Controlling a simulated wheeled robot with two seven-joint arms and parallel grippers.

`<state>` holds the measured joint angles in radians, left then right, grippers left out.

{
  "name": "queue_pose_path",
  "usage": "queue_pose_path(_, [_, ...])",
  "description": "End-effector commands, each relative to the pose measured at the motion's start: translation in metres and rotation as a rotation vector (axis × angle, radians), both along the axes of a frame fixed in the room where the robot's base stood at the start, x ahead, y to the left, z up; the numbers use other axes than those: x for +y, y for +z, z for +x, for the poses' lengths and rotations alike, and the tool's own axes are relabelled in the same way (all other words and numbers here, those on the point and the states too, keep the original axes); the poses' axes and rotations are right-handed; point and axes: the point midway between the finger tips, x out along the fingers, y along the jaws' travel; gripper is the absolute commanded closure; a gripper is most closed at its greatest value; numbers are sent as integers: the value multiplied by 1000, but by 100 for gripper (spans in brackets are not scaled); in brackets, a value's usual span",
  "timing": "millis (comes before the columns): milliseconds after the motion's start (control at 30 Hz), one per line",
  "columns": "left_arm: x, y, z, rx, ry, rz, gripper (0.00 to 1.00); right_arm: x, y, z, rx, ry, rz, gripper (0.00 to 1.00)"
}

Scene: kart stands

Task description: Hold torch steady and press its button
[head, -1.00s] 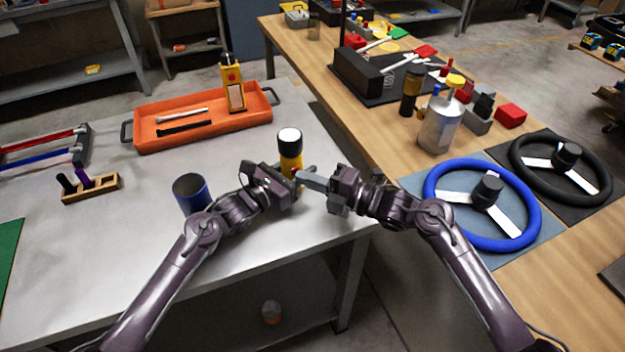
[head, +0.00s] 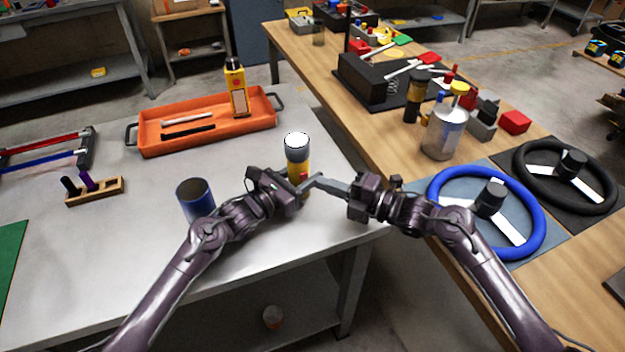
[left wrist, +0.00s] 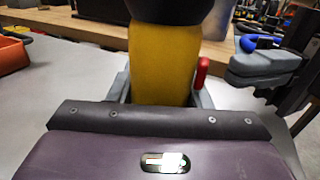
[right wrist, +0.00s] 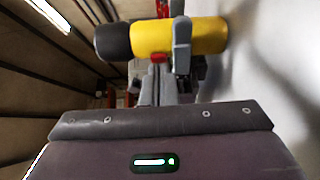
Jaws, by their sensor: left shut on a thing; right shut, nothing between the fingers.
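The torch (head: 298,153) stands upright above the near right part of the grey table, with a yellow body, dark head and pale lens on top. My left gripper (head: 299,188) is shut around its yellow body, also seen in the left wrist view (left wrist: 165,65). The red button (left wrist: 201,72) sticks out from the side of the body facing my right arm. My right gripper (head: 309,184) is shut and empty, its fingertips close to the button. In the left wrist view a gap shows between them. In the right wrist view the button (right wrist: 158,58) lies just beyond the fingertips.
A blue cup (head: 194,197) stands left of my left gripper. An orange tray (head: 150,141) with a yellow bottle-like thing (head: 236,88) lies behind. The wooden bench (head: 345,117) at right holds a blue steering wheel (head: 437,220) near my right arm, and a metal can (head: 442,135).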

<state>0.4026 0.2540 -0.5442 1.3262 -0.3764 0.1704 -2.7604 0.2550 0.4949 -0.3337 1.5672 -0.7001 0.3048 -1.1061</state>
Motion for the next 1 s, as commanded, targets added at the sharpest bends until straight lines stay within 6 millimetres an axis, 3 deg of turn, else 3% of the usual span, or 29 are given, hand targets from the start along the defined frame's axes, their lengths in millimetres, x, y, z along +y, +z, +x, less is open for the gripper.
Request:
queue_pose_path(100, [2, 0, 2, -1, 6, 1, 85, -21, -2, -14, 3, 3, -4, 100])
queue_pose_path(300, [4, 1, 3, -1, 10, 2, 85, -43, -1, -28, 2, 7, 0, 100])
queue_pose_path(767, [5, 0, 4, -1, 13, 3, 85, -48, 0, -31, 1, 8, 1, 100])
queue_pose_path(800, [5, 0, 4, -1, 13, 3, 54, -48, 0, -31, 1, 8, 1, 100])
queue_pose_path(1000, [6, 0, 4, 1, 14, 4, 30, -48, 0, -31, 2, 9, 1, 100])
